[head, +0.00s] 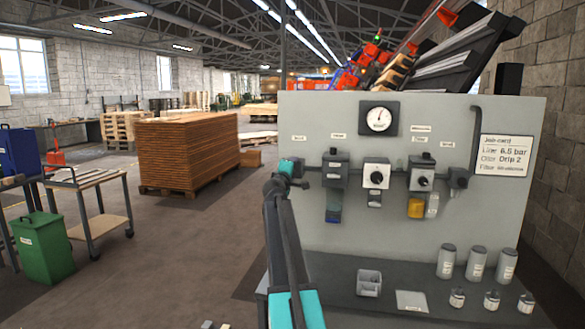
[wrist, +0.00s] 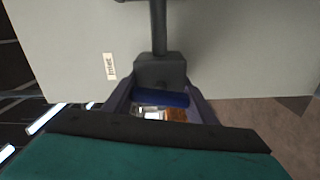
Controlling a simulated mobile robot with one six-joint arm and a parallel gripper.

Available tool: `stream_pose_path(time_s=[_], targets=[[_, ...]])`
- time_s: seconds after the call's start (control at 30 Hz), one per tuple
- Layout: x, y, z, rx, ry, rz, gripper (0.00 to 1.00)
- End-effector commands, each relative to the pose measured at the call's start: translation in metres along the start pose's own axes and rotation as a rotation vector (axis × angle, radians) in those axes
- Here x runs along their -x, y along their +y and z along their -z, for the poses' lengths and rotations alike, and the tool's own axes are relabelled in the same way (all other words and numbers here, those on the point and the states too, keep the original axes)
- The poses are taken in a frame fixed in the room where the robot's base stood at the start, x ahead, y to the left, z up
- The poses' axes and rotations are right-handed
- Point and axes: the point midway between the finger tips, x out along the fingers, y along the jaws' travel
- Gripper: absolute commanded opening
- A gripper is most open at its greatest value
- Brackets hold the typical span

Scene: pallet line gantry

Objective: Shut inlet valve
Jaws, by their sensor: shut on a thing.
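The inlet valve is at the left end of the row of air units on the grey panel (head: 410,210). In the wrist view it shows as a dark grey block (wrist: 160,70) on a dark pipe, with a blue handle (wrist: 162,98). My gripper (head: 293,168) reaches it from the left side of the panel. In the wrist view my gripper's fingers (wrist: 160,103) lie on both sides of the blue handle and are shut on it. A small label (wrist: 110,66) sits beside the valve. In the head view my gripper hides most of the valve.
Right of the valve are a filter with a blue bowl (head: 334,207), a regulator (head: 376,176) and an oiler with an amber bowl (head: 416,207). A gauge (head: 379,119) and job card (head: 503,155) are above.

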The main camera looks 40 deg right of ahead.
Motion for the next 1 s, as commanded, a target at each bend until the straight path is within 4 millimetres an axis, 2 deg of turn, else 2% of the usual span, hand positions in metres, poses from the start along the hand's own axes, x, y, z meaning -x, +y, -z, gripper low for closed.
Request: stream_pose_path(time_s=[0.3,0.83,0.87,0.97,1.0], targets=[[0.0002,-0.0006,-0.0006,0.164,-0.001,0.001,0.29],[0.0,-0.0018,-0.0008,0.201,-0.001,0.001,0.29],[0.0,-0.0018,-0.0008,0.201,-0.001,0.001,0.53],[0.0001,-0.0017,-0.0007,0.2,-0.001,0.0,0.7],[0.0,-0.0016,-0.0007,0.199,-0.001,0.0,0.7]])
